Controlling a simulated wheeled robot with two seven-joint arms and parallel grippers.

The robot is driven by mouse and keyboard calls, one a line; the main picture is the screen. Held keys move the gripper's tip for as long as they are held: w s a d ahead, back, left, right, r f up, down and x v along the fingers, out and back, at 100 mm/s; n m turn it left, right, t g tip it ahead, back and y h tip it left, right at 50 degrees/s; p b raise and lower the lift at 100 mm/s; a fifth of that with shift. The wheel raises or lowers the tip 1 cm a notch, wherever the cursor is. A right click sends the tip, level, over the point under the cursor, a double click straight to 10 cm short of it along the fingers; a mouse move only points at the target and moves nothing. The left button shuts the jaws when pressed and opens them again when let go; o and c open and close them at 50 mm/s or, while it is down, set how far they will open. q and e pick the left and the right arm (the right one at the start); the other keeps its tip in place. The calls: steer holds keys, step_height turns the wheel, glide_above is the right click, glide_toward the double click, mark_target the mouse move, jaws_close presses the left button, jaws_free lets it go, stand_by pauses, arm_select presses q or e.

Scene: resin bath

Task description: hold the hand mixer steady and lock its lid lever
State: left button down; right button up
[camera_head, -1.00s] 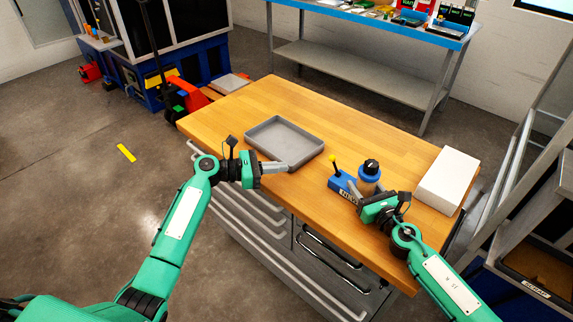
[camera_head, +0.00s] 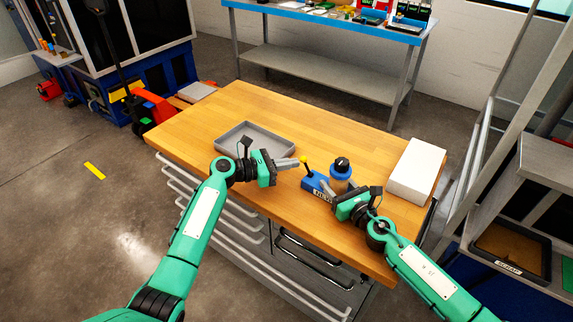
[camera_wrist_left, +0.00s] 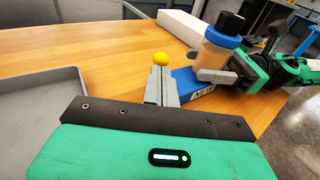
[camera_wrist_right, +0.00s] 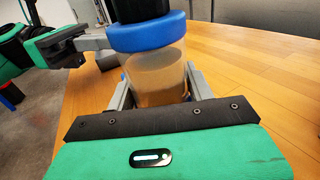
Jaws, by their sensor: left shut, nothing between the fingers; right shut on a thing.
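The hand mixer has a blue base (camera_head: 313,184) with a label, and a tan cup (camera_head: 339,185) with a blue collar and black cap. Its lever stands up from the base, with a yellow knob (camera_head: 304,159). My right gripper (camera_wrist_right: 155,90) is shut on the cup, one finger on each side. My left gripper (camera_head: 297,162) is shut and empty, its fingertips close to the knob. In the left wrist view the yellow knob (camera_wrist_left: 160,59) shows just beyond the fingertips, which hide the lever's stem. I cannot tell whether they touch.
A grey tray (camera_head: 226,136) lies on the wooden bench (camera_head: 330,125), left of the mixer. A white box (camera_head: 416,171) stands at the bench's right end. The bench behind the mixer is clear. Drawers with handles lie below the front edge.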

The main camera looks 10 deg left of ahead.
arm_select(q)
steer(key=shift+s+d+r+m+y, duration=0.3)
steer(key=shift+d+r+m+y, duration=0.2)
steer(key=shift+m+y, duration=0.3)
stand_by(0.4)
steer(key=shift+s+d+r, duration=0.1)
steer(key=shift+d+r, duration=0.05)
steer(key=shift+s+d+r+m+y, duration=0.15)
steer(key=shift+s+d+m+y, duration=0.25)
steer(key=shift+d, duration=0.3)
steer(key=shift+s+d+r+m+y, duration=0.2)
steer(key=shift+s+d+m+y, duration=0.2)
steer(key=shift+d, duration=0.25)
steer(key=shift+s+d+r+m+y, duration=0.15)
steer(key=shift+s+d+m+y, duration=0.2)
steer(key=shift+d, duration=0.35)
steer(key=shift+r, duration=0.15)
steer(key=shift+r, duration=0.65)
steer(key=shift+a, duration=0.1)
